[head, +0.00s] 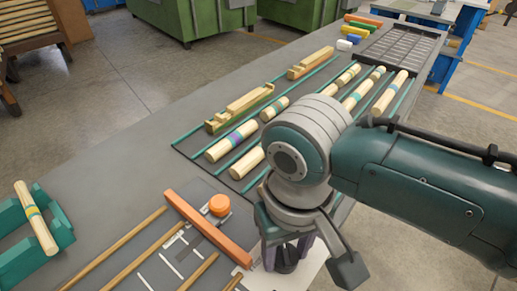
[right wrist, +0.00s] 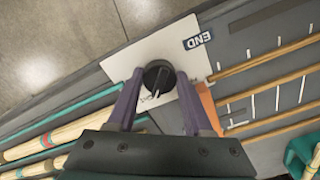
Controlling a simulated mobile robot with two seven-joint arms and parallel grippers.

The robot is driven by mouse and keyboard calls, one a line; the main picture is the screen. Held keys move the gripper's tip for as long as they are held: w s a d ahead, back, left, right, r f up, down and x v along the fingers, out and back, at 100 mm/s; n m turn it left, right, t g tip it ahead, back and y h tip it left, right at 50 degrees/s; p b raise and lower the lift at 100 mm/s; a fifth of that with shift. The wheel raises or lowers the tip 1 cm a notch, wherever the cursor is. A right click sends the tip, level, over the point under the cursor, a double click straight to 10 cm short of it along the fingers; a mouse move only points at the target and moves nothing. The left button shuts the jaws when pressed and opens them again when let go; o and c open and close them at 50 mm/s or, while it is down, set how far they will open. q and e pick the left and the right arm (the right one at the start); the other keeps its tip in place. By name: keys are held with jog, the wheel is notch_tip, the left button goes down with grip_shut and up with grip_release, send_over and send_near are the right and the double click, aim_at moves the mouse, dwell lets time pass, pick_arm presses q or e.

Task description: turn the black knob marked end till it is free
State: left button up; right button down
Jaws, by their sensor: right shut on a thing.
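The black knob (right wrist: 158,77) stands on a white plate (right wrist: 130,50) in the right wrist view. A dark label reading END (right wrist: 198,40) lies on the plate beside it. My right gripper (right wrist: 159,78) has its two purple fingers on either side of the knob and is shut on it. In the head view the right gripper (head: 287,250) points down at the table's near edge, and the knob (head: 287,262) shows dark between the fingers, partly hidden by my wrist. My left gripper is in neither view.
An orange bar (head: 208,228) and an orange round knob (head: 219,205) lie just left of my right gripper. Wooden rods (head: 115,249) lie further left. A teal cradle (head: 62,228) holds a striped turned piece (head: 36,218). Several turned pieces lie behind my arm.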

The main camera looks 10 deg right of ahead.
jog(key=n+p, duration=0.2)
jog(key=n, duration=0.1)
jog(key=shift+r+n, duration=0.1)
jog(key=shift+n, duration=0.3)
jog(key=n+p, duration=0.1)
jog(key=n, duration=0.3)
jog(key=n+p, duration=0.1)
jog(key=n, duration=0.8)
jog(key=shift+w+n, duration=0.1)
jog(key=shift+n, duration=0.3)
